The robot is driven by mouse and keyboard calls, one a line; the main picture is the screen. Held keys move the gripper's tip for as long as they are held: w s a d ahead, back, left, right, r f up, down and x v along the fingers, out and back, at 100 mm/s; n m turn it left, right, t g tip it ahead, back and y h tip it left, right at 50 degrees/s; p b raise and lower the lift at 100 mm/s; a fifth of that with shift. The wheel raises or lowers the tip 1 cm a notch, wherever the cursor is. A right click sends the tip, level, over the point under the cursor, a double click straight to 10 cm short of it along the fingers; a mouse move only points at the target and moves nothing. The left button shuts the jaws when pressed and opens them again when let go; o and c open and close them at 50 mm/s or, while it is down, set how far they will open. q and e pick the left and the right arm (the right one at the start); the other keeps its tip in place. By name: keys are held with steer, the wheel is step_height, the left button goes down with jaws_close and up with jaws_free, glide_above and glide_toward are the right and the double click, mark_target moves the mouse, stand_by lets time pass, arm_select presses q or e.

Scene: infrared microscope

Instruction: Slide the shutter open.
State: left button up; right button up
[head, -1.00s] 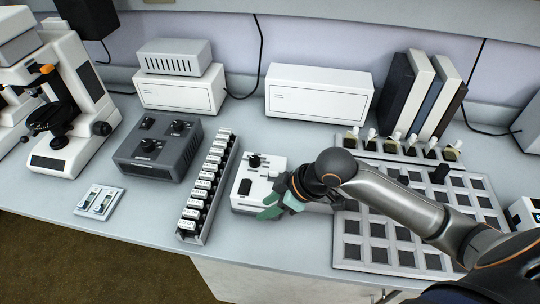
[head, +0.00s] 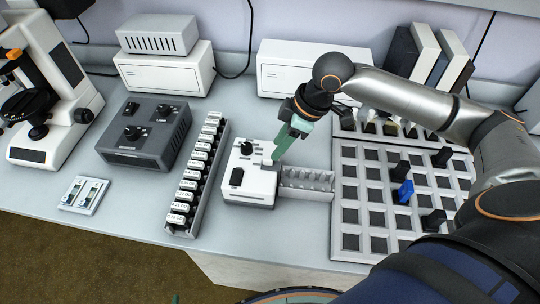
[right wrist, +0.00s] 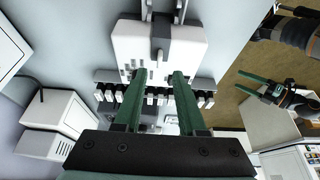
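My right gripper (head: 277,156) points down over the unit's right rear, fingertips close to the tab; contact cannot be told. In the right wrist view its two green fingers are apart with nothing held between them, and the white unit (right wrist: 130,42) lies beyond their tips. My left gripper (right wrist: 260,85) shows at the right there, its fingers apart and empty.
A rack of labelled vials (head: 196,190) stands left of the unit. A narrow slotted tray (head: 308,192) adjoins its right side, and a grid tray (head: 362,247) lies farther right. A dark grey control box (head: 150,138) stands left. Bare table lies in front.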

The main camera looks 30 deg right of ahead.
mark_target(268, 159)
steer(key=x, duration=0.5)
steer(key=shift+w+a+f, duration=0.1)
steer(key=shift+a+f, duration=0.05)
steer(key=shift+f, duration=0.2)
steer(key=shift+c, duration=0.3)
jaws_close()
stand_by(0.8)
